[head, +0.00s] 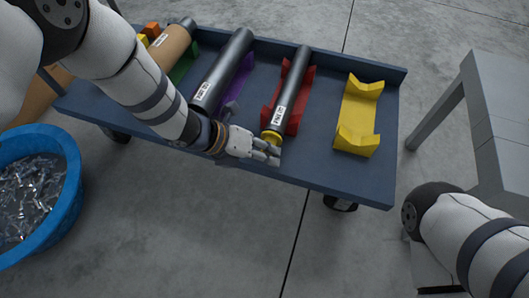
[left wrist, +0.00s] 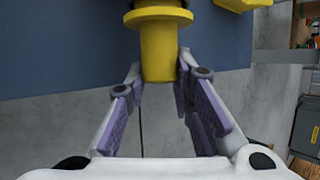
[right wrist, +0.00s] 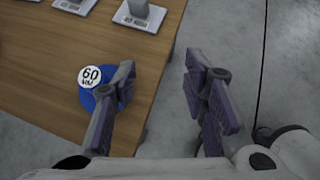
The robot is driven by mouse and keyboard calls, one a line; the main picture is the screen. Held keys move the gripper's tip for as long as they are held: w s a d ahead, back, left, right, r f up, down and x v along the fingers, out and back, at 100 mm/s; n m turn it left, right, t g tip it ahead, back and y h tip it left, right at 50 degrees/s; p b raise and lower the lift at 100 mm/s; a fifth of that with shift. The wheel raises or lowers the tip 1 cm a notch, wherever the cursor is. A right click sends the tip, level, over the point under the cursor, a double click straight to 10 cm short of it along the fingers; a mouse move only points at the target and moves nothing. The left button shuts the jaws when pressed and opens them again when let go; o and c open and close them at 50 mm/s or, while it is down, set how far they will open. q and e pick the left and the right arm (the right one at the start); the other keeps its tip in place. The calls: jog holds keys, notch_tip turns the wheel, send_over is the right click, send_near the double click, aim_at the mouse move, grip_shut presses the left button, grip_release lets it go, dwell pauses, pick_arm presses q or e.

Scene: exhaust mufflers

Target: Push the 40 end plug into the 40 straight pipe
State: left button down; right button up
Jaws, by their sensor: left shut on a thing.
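The 40 straight pipe, a slim dark tube (head: 295,82) with a white label, lies in a red cradle (head: 307,88) on the blue cart. The yellow 40 end plug (head: 271,137) is at its near end, in line with it. In the left wrist view the plug (left wrist: 158,52) has a wide flange and narrower stem; a sliver of dark pipe shows beyond the flange. How deep it sits is hidden. My left gripper (head: 270,153) is shut on the plug's stem. My right gripper (right wrist: 160,85) is open and empty; only its arm shows in the head view.
The cart (head: 230,150) also bears a thicker dark pipe (head: 224,70) in a purple cradle, a brown pipe, and an empty yellow cradle (head: 358,112). A blue bin (head: 62,190) stands left. A blue 60 MM plug (right wrist: 90,98) sits on the wooden table (right wrist: 60,125).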

pick_arm(q)
jog(key=shift+w, duration=0.2)
jog(key=c, duration=1.3)
grip_release()
jog(key=shift+r, duration=0.1)
jog(key=v, duration=1.1)
jog(key=shift+a+r, duration=0.3)
jog(key=shift+r, duration=0.1)
